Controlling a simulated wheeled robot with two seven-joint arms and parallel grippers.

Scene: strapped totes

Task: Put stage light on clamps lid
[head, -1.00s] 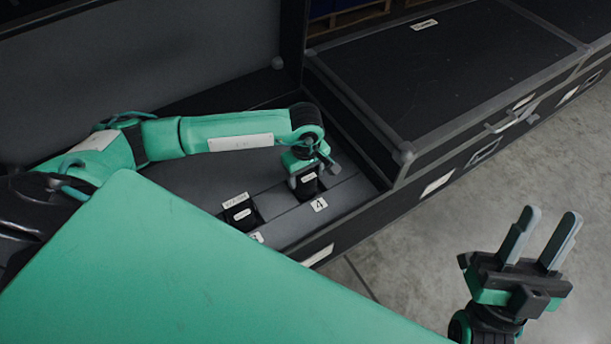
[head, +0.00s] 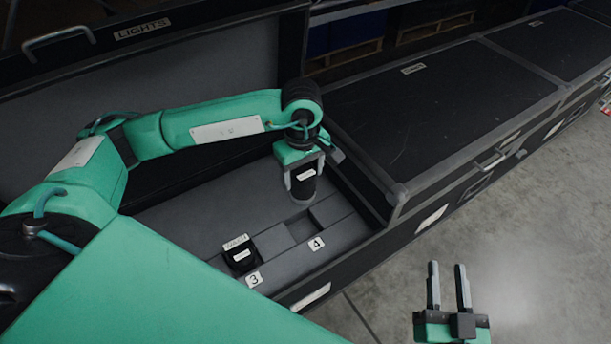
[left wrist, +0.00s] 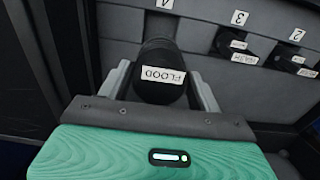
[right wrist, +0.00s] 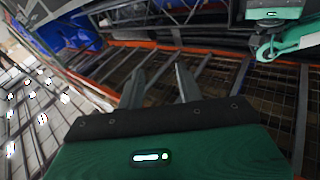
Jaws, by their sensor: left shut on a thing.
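My left gripper (head: 304,170) is shut on a black cylindrical stage light (head: 303,188), which also shows in the left wrist view (left wrist: 160,72) with a label reading FLOOD. It holds the light upright above the open case marked LIGHTS, just behind empty slot 4 (head: 305,226). Two closed black lids lie to the right: a nearer one (head: 440,110) and a farther one (head: 550,55). Their small labels are too blurred to read, so I cannot tell which is the clamps lid. My right gripper (head: 448,287) is open and empty over the floor.
Another black light (head: 241,258) sits in slot 3 of the LIGHTS case. The left wrist view shows a further light (left wrist: 290,60) by the 2 label. The case's raised lid (head: 170,65) stands behind my left arm. The nearer closed lid's top is bare.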

